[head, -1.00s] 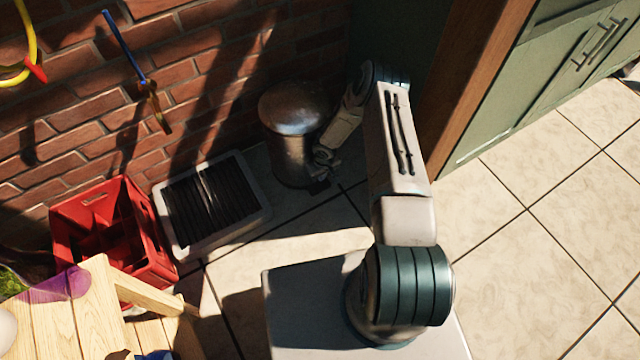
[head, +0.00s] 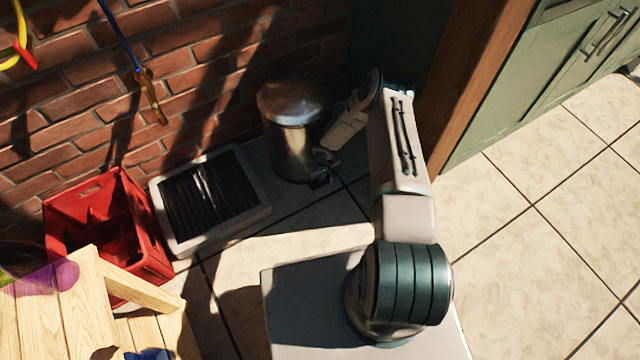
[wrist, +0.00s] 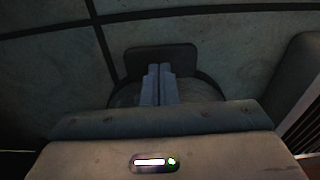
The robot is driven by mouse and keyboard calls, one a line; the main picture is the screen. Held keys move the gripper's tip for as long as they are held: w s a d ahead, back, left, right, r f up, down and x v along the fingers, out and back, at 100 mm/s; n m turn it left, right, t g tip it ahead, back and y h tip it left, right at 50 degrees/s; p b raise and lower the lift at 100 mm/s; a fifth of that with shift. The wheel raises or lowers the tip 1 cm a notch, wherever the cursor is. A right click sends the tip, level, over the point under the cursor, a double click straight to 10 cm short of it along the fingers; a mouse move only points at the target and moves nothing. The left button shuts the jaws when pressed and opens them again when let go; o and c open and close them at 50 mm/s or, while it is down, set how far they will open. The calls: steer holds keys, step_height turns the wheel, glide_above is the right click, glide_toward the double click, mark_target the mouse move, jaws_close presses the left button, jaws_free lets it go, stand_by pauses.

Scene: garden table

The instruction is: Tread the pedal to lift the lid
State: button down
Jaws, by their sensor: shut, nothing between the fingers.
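The metal pedal bin (head: 290,135) stands upright on the floor tiles against the brick wall, its domed lid (head: 291,101) down. In the wrist view its dark pedal (wrist: 162,58) juts out at the foot of the bin. My gripper (wrist: 158,70) is shut and empty, its fingertips over the pedal; I cannot tell whether they touch it. In the head view my gripper (head: 322,180) is low beside the bin's base, in shadow, and it hides most of the pedal.
A grey tray with dark slats (head: 262,212) and a red crate (head: 160,268) stand left of the bin. A wooden bench (head: 85,310) is at lower left. A wooden post (head: 470,90) and green cabinet (head: 545,85) are at right. Tiles at right are clear.

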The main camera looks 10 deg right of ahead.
steer(key=shift+w+f+b, duration=0.1)
steer(key=shift+f+b, duration=0.25)
steer(key=shift+f, duration=0.6)
